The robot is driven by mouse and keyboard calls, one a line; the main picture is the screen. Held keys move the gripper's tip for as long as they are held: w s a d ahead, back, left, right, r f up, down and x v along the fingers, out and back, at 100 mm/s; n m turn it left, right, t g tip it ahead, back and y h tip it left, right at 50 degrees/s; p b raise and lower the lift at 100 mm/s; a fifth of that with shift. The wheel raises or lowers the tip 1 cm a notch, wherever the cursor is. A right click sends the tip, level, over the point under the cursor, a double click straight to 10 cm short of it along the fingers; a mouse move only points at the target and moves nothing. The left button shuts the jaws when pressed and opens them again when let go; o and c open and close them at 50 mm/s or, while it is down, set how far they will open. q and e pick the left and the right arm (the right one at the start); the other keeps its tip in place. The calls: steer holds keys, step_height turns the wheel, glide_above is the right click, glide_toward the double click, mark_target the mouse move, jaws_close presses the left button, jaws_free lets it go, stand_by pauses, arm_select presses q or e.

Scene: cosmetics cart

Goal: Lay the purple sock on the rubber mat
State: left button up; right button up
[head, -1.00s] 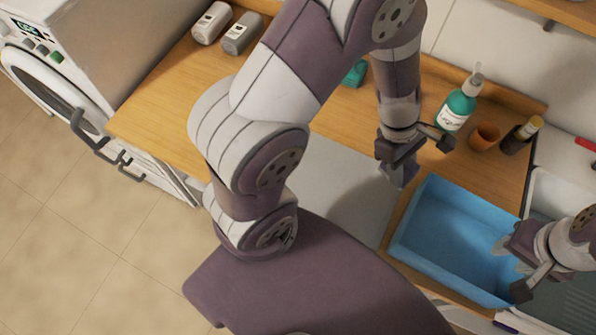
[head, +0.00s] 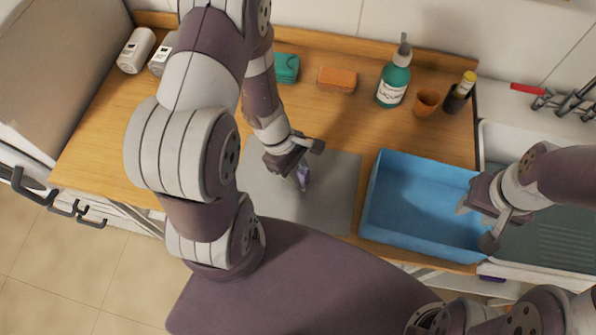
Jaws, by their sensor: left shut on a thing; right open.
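My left gripper (head: 301,160) is shut on the purple sock (head: 304,178), which hangs below the fingers as a small bunched piece. The sock is over the middle of the grey rubber mat (head: 334,195), which lies flat on the wooden counter. I cannot tell whether its lower end touches the mat. My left arm hides part of the mat's left side. My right gripper (head: 474,224) is open and empty at the right side of the blue bin (head: 410,215).
Behind the mat stand a teal box (head: 286,68), an orange sponge (head: 337,79), a green pump bottle (head: 394,80), an orange cup (head: 426,102) and a dark bottle (head: 459,92). Two small containers (head: 137,50) stand at the back left. A sink (head: 500,140) is on the right.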

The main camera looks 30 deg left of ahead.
arm_select(q)
steer(key=shift+f, duration=0.25)
steer(key=o, duration=0.9)
steer(key=shift+d+r, duration=0.1)
steer(key=shift+r, duration=0.05)
steer(key=shift+o, duration=0.2)
